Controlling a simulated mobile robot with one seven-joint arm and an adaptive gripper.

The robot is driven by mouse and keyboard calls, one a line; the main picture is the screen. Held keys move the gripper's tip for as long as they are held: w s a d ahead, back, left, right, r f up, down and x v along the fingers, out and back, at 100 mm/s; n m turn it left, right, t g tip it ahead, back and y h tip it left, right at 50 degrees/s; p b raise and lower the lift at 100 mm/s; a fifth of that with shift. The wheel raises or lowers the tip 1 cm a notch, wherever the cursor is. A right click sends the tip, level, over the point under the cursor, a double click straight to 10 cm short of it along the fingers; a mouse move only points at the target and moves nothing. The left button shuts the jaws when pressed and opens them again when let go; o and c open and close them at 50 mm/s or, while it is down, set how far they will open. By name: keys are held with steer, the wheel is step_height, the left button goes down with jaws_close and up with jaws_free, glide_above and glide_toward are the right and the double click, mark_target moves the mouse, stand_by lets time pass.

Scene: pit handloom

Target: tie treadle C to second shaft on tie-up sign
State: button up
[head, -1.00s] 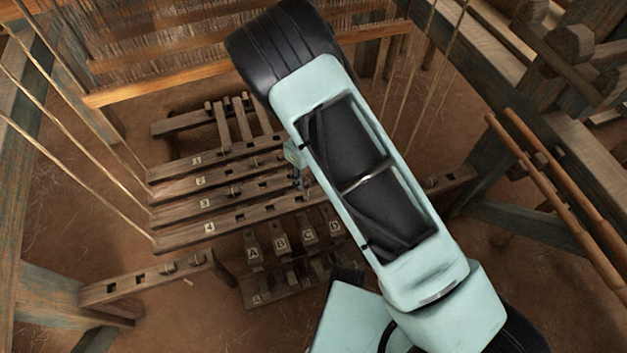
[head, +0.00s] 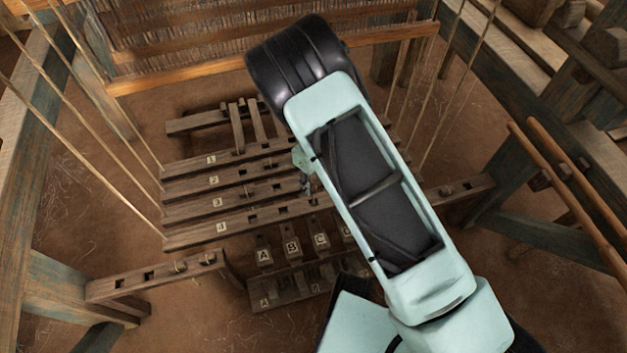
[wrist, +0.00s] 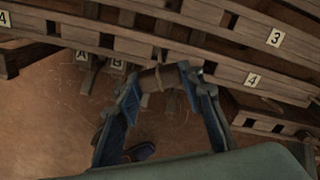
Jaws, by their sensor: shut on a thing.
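My gripper (wrist: 160,85) has its two blue fingers closed on a short brown peg-like piece (wrist: 158,78) with a pale band, just below the bars in the wrist view. In the head view my arm hides most of the gripper. Treadle C (head: 320,240) is the third lettered treadle in the row, beside A and B; D is mostly behind my arm. The slotted shaft bars run above the treadles: bar 2 (head: 240,177) is second from the top, above bars 3 and 4 (wrist: 252,80). I cannot make out a tie-up sign.
A lower board (head: 290,292) with letters lies in front of the treadles. A slotted beam (head: 170,273) stands at left. Slanting cords (head: 90,140) run at left, and more hang at right. Round wooden bars (head: 565,190) are at far right. Bare floor shows at left.

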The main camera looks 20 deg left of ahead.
mark_target(314, 183)
step_height(314, 183, down, 9)
steer(key=b, duration=0.6)
stand_by(0.4)
stand_by(0.4)
steer(key=o, duration=1.1)
steer(key=shift+r, duration=0.1)
step_height(314, 183, up, 12)
